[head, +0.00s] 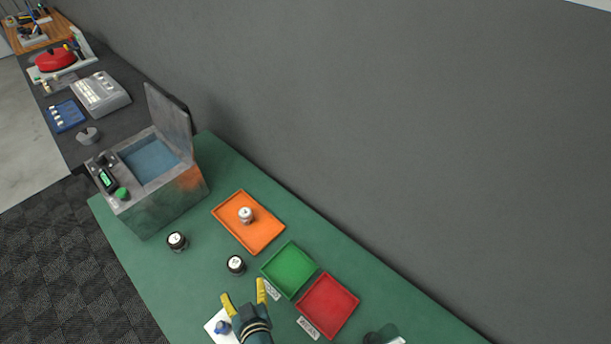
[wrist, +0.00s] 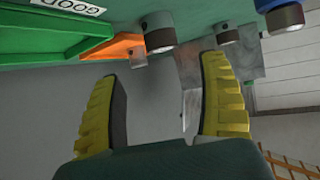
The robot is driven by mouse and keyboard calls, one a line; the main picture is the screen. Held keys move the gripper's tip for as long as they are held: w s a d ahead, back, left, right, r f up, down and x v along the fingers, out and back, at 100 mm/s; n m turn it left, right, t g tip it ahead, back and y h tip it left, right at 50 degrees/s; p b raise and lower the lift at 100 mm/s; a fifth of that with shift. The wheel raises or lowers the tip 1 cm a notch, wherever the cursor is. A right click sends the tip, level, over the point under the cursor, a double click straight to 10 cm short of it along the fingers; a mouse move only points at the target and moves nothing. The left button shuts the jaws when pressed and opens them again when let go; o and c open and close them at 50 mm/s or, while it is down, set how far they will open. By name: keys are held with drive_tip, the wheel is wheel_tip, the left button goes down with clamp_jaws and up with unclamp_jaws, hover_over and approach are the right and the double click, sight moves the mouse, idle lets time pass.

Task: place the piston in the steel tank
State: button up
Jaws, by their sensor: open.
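The steel tank (head: 160,208) stands at the far left end of the green table, its lid raised and blue liquid inside. Three pistons with pale, marked tops show in the head view: one in the orange tray (head: 246,214), one near the tank (head: 177,240), and one beside the green tray (head: 236,264). Which piston the task means I cannot tell. My gripper (head: 244,294) is open and empty, just in front of the piston beside the green tray. In the wrist view, which looks upside down, a piston (wrist: 160,32) shows beyond the open fingers (wrist: 163,70).
The orange tray (head: 262,240), the green tray (head: 274,267) and the red tray (head: 328,305) lie along the wall side. A blue object (head: 222,327) sits on a white card left of my gripper. Table between tank and pistons is clear.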

drive_tip(key=w+d+r+m+t, duration=0.1)
drive_tip(key=w+d+r+t, duration=0.15)
drive_tip(key=r, duration=0.65)
drive_tip(key=w+d+r+m+t, duration=0.15)
drive_tip(key=w+r, duration=0.25)
drive_tip(key=r, duration=0.6)
drive_tip(key=s+d+r+t+h, duration=0.1)
drive_tip(key=d+r, duration=0.3)
drive_tip(key=r, duration=0.4)
drive_tip(key=s+d+r+m+t+h, duration=0.1)
drive_tip(key=d+r, duration=0.3)
drive_tip(key=r, duration=0.4)
drive_tip(key=d+r+t+h, duration=0.1)
drive_tip(key=d+r, duration=0.3)
drive_tip(key=r, duration=0.4)
drive_tip(key=shift+s+t, duration=0.4)
drive_tip(key=shift+t, duration=0.4)
drive_tip(key=s+d+r+h, duration=0.1)
drive_tip(key=s+r, duration=0.1)
drive_tip(key=r, duration=0.1)
drive_tip(key=s+d+r+m+t, duration=0.1)
drive_tip(key=s+d+r, duration=0.1)
drive_tip(key=r, duration=0.1)
drive_tip(key=s+d+r+t+h, duration=0.1)
drive_tip(key=s+d+r, duration=0.1)
drive_tip(key=s+r, duration=0.1)
drive_tip(key=shift+s+r+h, duration=0.1)
drive_tip(key=shift+r+h, duration=0.2)
drive_tip(key=shift+r, duration=0.2)
drive_tip(key=shift+c, duration=0.8)
